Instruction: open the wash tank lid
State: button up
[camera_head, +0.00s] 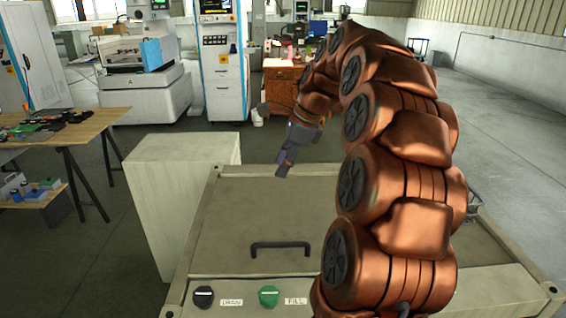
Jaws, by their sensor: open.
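The wash tank lid (225,218) is a flat beige panel on top of the tank, and it lies shut. A black bar handle (280,246) stands near its front edge. My gripper (284,168) is above the lid's far part, behind the handle and apart from it. It is open, and nothing shows between its fingers. My copper-coloured arm hides the right part of the lid and tank. A black knob (203,296) with a "DRAIN" label and a green knob (268,296) with a "FILL" label sit on the tank's front strip.
A pale block-like cabinet (180,150) stands close at the tank's left. A wooden table (85,127) with small parts is farther left. Machines (222,60) and a wooden cabinet (281,88) stand behind. Open floor (510,130) lies to the right.

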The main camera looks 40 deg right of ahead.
jog(key=shift+r, duration=0.1)
jog(key=v, duration=0.7)
jog(key=shift+r, duration=0.15)
jog(key=shift+c, duration=0.3)
